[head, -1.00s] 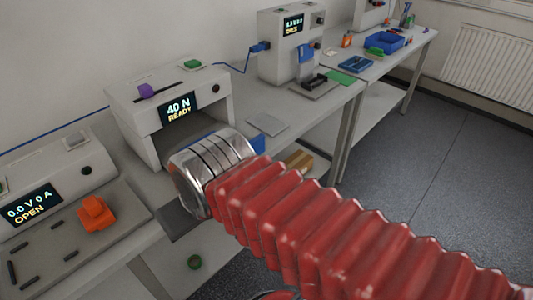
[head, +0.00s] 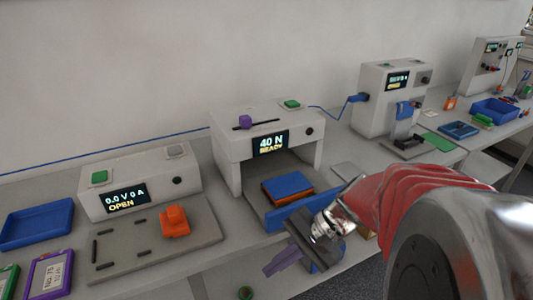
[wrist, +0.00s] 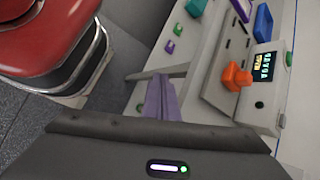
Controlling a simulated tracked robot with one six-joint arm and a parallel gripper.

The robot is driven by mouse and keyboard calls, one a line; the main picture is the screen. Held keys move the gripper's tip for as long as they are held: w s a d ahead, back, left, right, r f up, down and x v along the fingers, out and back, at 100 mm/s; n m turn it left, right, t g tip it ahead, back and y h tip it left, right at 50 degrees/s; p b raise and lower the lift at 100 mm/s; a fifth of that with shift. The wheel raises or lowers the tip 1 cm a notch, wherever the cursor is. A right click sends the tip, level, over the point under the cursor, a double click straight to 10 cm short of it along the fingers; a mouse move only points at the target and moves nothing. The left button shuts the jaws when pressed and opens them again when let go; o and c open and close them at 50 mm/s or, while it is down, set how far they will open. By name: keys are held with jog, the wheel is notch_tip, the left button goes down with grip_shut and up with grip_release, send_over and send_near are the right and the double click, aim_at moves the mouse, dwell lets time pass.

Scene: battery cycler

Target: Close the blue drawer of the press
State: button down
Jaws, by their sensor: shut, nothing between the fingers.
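The press (head: 228,160) is a white box with an open front and a display reading 40 N READY, mid-picture in the head view. Its blue drawer (head: 290,214) stands pulled out, its blue front panel in front of the opening. A blue and orange block (head: 288,186) lies in the drawer behind the panel. My gripper (head: 272,266) is in front of the panel, its purple fingers shut and empty, pointing down and left. My wrist hides the panel's right part; contact cannot be told. The wrist view shows the fingers (wrist: 160,100), but I cannot make out the drawer there.
Left of the press is a unit (head: 140,185) reading OPEN, with an orange clamp (head: 175,222) on its plate. Other instruments and a blue tray (head: 495,110) stand right. Floor shows beyond the bench edge.

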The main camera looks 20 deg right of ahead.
jog(key=w+d+f+m+t+y, duration=0.1)
jog(key=w+d+m+t, duration=0.1)
jog(key=d+m+t, duration=0.35)
jog(key=w+d+f+m+t+y, duration=0.1)
jog(key=w+d+m+t, duration=0.2)
jog(key=d+m, duration=0.4)
jog(key=s+d+f+m+t+h, duration=0.1)
jog(key=s+d+m+t+h, duration=0.1)
jog(key=d, duration=0.4)
jog(key=s+d+f+m+t+h, duration=0.2)
jog(key=d+m+h, duration=0.2)
jog(key=d, duration=0.3)
jog(key=s+d+f+m+t+h, duration=0.1)
jog(key=d+m+t+h, duration=0.1)
jog(key=d, duration=0.5)
jog(key=m+h, duration=0.1)
jog(key=m, duration=0.1)
jog(key=shift+s+f+m+t, duration=0.2)
jog(key=shift+s+m+t, duration=0.15)
jog(key=shift+s, duration=0.05)
jog(key=shift+w, duration=0.15)
jog(key=w, duration=1.3)
jog(key=shift+w+a, duration=0.2)
jog(key=shift+w, duration=0.2)
